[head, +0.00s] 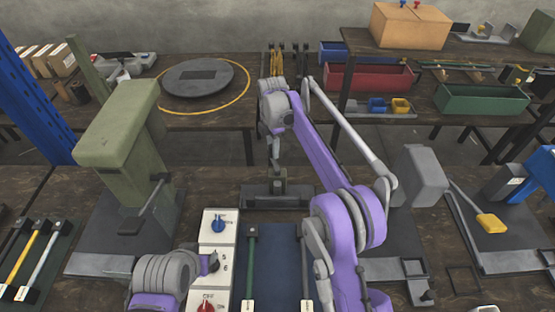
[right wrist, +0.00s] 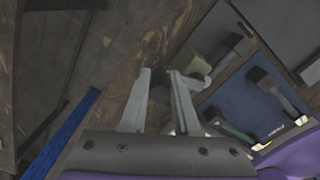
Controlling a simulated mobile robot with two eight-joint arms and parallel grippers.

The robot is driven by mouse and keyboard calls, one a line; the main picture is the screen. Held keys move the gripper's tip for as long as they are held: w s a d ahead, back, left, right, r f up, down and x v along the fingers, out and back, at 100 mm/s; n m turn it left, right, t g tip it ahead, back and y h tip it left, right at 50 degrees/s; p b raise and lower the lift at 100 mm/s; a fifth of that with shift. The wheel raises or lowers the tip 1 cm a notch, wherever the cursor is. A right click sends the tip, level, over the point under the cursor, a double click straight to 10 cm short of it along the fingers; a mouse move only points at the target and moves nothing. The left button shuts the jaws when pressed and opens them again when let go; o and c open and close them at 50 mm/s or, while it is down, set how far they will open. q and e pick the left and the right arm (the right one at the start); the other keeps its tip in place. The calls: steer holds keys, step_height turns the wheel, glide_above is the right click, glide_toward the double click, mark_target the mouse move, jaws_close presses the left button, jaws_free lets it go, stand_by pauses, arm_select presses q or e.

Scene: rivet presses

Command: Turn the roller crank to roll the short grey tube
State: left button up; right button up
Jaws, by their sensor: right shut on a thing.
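My right gripper (head: 273,150) hangs at the middle of the bench, above a small dark stand (head: 278,200) that seems to be the roller. In the right wrist view its two pale fingers (right wrist: 160,88) are closed around a small dark piece (right wrist: 159,86), seemingly the crank's grip. A greenish block (right wrist: 197,66) and a light grey rounded part (right wrist: 206,80) sit just beyond the fingers; I cannot tell whether the latter is the short grey tube.
A green press (head: 125,130) stands left and a grey press (head: 418,175) right. A panel with knobs (head: 222,250) and a blue mat (head: 277,270) with tubes lie in front. Rods (head: 40,265) lie far left. A yellow-handled lever (head: 490,222) is at right.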

arm_select(q)
steer(key=shift+f, duration=0.2)
arm_select(e)
steer(key=shift+w+d+f, duration=0.1)
steer(key=shift+d, duration=1.25)
steer(key=shift+s+d+b, duration=0.35)
steer(key=shift+d, duration=0.15)
steer(key=shift+s+d, duration=0.15)
steer(key=shift+s, duration=0.05)
steer(key=o, duration=1.5)
arm_select(q)
steer(key=shift+s+f, duration=0.25)
steer(key=shift+f, duration=0.05)
steer(key=r+p, duration=0.1)
steer(key=r, duration=0.1)
steer(key=w+r+p, duration=0.1)
steer(key=r+p, duration=0.1)
steer(key=shift+r, duration=0.4)
arm_select(e)
steer(key=r, duration=0.5)
steer(key=s+r, duration=0.1)
steer(key=r, duration=0.2)
steer(key=shift+r, duration=0.15)
